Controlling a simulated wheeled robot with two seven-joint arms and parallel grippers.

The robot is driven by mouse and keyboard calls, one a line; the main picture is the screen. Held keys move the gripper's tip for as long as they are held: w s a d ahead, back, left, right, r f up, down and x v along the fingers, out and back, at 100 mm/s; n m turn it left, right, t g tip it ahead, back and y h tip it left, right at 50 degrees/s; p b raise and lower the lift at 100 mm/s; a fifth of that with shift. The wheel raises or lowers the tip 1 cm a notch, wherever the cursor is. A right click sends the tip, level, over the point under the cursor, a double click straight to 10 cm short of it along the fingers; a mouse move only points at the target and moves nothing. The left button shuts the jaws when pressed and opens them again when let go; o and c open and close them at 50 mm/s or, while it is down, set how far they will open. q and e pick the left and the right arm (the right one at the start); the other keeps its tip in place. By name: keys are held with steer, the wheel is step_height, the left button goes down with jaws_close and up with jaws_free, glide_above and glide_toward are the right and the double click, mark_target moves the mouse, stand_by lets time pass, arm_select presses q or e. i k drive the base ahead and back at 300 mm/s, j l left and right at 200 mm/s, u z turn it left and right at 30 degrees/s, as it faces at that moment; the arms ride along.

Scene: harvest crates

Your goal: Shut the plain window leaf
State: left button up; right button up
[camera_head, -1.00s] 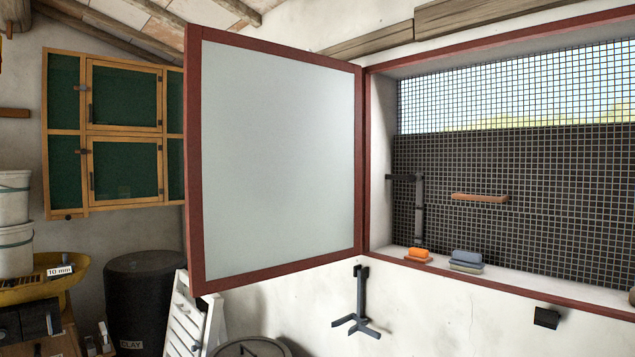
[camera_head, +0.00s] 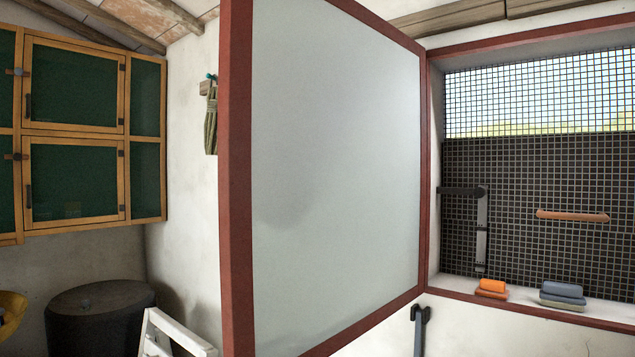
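The plain window leaf (camera_head: 335,165) is a red-framed frosted pane. It stands open, swung out from the left side of the window opening and large in the middle of the view. Its hinged edge is at the red window frame (camera_head: 433,160), and its free edge (camera_head: 237,200) is on the left, nearest to me. The opening shows a wire mesh (camera_head: 540,180) behind it. Neither of my grippers is in view.
On the sill (camera_head: 600,308) lie an orange block (camera_head: 491,287) and a grey-blue stack (camera_head: 562,293). A green-panelled wooden cabinet (camera_head: 148,140) hangs at left. Below it stand a dark bin (camera_head: 98,305) and a white slatted thing (camera_head: 172,330).

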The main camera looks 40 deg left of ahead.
mark_target(321, 124)
steer(key=j+z, duration=0.1)
steer(key=j, duration=0.55)
steer(key=j+z, duration=0.1)
steer(key=j, duration=0.5)
steer(key=k+j, duration=0.15)
steer(key=j, duration=0.5)
steer(key=j+z, duration=0.15)
steer(key=j, duration=0.45)
steer(key=k, duration=0.05)
